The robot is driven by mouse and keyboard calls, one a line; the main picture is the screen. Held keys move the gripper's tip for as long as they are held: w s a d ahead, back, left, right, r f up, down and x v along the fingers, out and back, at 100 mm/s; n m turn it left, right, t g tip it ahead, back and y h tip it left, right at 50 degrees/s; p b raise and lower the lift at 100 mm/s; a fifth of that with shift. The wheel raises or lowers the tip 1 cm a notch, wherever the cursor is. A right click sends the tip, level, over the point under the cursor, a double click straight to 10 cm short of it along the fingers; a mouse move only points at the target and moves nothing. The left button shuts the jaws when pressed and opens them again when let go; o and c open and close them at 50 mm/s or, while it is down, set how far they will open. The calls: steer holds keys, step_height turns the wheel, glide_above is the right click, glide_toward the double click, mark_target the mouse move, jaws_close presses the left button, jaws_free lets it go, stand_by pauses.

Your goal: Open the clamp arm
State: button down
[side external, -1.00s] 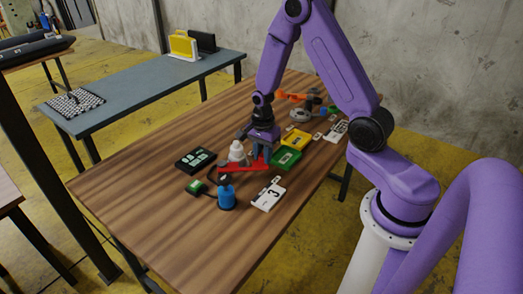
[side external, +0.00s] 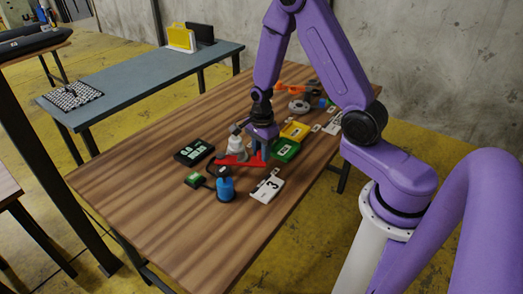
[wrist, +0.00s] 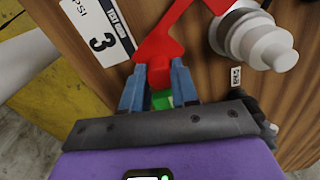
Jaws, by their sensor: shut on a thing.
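The red clamp arm (side external: 232,161) lies low over the table beside a white and grey stepped fitting (side external: 237,146). In the wrist view the red clamp arm (wrist: 160,48) runs from the top down between my fingers, with the fitting (wrist: 262,42) to its right. My gripper (wrist: 158,80) points down with its two blue fingers on either side of the red arm's end, shut on it. In the side view my gripper (side external: 260,154) is at the right end of the red arm. The arm's pivot is not clear.
A black box (side external: 194,152) lies to the left, and green (side external: 286,150) and yellow (side external: 295,131) cases behind to the right. The table's front left is clear.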

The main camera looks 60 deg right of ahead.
steer(key=shift+a, duration=0.1)
steer(key=c, duration=1.1)
jaws_free()
steer(key=shift+r, duration=0.15)
step_height(320, 180, up, 17)
steer(key=shift+r, duration=0.1)
steer(key=s+a+n, duration=1)
steer(key=n, duration=0.7)
steer(key=s+n, duration=0.4)
steer(key=n, duration=0.1)
steer(key=s+a+n, duration=0.1)
steer(key=s+n, duration=0.4)
steer(key=s+a+n, duration=0.1)
steer(key=s+n, duration=0.4)
steer(key=shift+s+r, duration=0.2)
steer(key=shift+r, duration=0.15)
